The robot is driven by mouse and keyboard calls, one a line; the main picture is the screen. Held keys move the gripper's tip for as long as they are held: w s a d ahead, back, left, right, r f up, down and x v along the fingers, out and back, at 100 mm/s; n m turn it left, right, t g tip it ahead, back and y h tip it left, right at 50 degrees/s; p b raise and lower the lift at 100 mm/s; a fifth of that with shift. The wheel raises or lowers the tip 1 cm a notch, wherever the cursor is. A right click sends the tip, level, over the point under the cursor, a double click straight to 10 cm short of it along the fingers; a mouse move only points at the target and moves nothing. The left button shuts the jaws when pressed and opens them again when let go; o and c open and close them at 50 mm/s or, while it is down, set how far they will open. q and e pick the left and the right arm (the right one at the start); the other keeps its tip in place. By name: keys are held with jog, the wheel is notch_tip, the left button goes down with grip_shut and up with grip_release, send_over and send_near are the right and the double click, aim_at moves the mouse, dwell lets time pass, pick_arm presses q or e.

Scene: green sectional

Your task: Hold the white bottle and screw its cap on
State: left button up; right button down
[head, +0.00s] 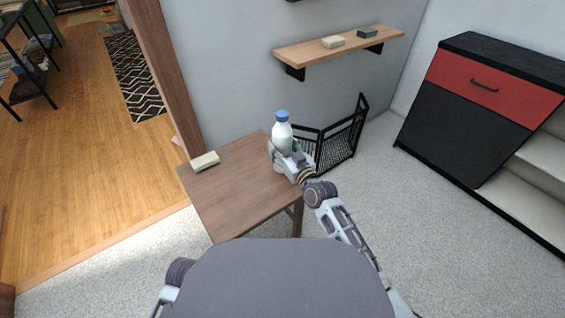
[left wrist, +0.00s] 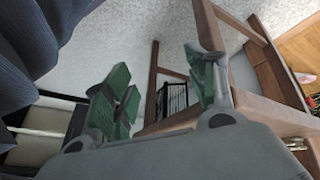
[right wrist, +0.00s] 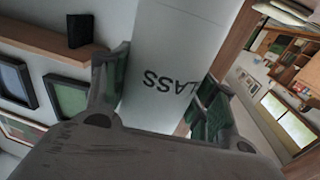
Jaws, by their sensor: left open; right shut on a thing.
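The white bottle (head: 282,134) stands upright at the right back part of the wooden table (head: 235,190). Its blue cap (head: 282,115) sits on the top of the neck; I cannot tell how tightly. My right gripper (head: 284,150) is shut on the bottle's body from the front right. In the right wrist view the white bottle (right wrist: 185,50), with dark lettering, is between the right fingers (right wrist: 160,95). My left gripper (left wrist: 160,95) is open and empty in the left wrist view, below the level of the tabletop. In the head view it is hidden.
A pale block (head: 205,161) lies at the table's left back corner. A black wire rack (head: 340,140) stands behind the table on the right. A wooden wall shelf (head: 340,45) is above. A red and black cabinet (head: 480,95) stands at right. The table's front is clear.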

aim_at(283, 153)
jog(key=shift+f+b, duration=0.3)
jog(key=shift+f, duration=0.65)
pick_arm(q)
jog(key=shift+d+f, duration=0.25)
jog(key=shift+f, duration=0.75)
jog(key=shift+w, duration=0.1)
pick_arm(e)
jog(key=shift+f+b, duration=0.35)
jog(key=shift+f, duration=0.3)
jog(key=shift+f+b, duration=0.4)
jog(key=shift+f, duration=0.4)
pick_arm(q)
jog(key=shift+d+f+n+t+h, duration=0.2)
jog(key=shift+f+t, duration=0.1)
jog(key=shift+f, duration=0.65)
jog(key=shift+d+f+n+t+h, duration=0.1)
jog(key=shift+d+f+t+h, duration=0.15)
jog(key=shift+f, duration=0.7)
pick_arm(e)
jog(key=shift+f, duration=0.45)
pick_arm(q)
jog(key=shift+w+a, duration=0.1)
pick_arm(e)
jog(key=shift+f, duration=0.1)
pick_arm(q)
jog(key=shift+f, duration=0.1)
pick_arm(e)
jog(key=shift+c, duration=2.4)
grip_release()
